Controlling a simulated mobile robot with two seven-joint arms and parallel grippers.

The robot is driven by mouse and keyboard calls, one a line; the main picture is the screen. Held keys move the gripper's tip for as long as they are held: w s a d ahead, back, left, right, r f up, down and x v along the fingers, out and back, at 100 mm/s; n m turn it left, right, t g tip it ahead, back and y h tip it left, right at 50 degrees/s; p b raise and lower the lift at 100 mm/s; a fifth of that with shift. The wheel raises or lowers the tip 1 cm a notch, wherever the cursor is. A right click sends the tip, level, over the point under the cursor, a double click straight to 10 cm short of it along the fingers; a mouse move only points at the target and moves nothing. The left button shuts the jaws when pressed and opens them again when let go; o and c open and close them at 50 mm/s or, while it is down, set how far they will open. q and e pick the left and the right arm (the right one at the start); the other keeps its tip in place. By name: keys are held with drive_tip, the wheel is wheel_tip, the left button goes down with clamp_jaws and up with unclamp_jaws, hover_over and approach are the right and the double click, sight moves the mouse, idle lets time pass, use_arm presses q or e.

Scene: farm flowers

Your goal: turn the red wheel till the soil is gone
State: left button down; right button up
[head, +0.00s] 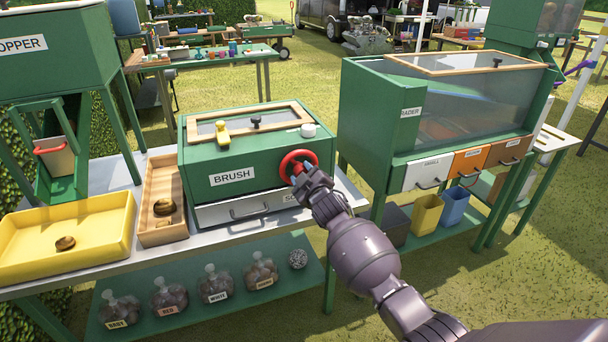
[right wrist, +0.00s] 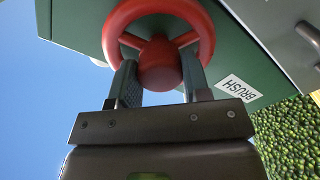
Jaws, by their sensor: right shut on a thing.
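The red wheel (head: 298,163) is on the right part of the front of the green BRUSH box (head: 232,160). My right gripper (head: 306,180) is at the wheel. In the right wrist view the red wheel (right wrist: 159,15) is close, and the two fingers of the right gripper (right wrist: 160,84) are on either side of its red hub (right wrist: 160,64), shut on it. Soil cannot be made out inside the box, whose wood-framed lid window (head: 248,122) is on top. My left gripper is not in view.
A grey drawer (head: 246,209) sits under the BRUSH label. A wooden tray (head: 160,185) and a yellow tray (head: 75,240), each with a brown bulb, stand to the left. The green grader (head: 420,120) stands to the right. Labelled bags (head: 213,285) are on the lower shelf.

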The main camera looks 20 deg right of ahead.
drive_tip(key=shift+m, duration=0.4)
drive_tip(key=o, duration=0.9)
drive_tip(key=s, duration=0.3)
drive_tip(key=s+p, duration=0.1)
drive_tip(key=s, duration=0.3)
drive_tip(key=s+p, duration=0.1)
drive_tip(key=s, duration=0.2)
drive_tip(key=shift+s+d, duration=0.35)
drive_tip(key=shift+s, duration=0.05)
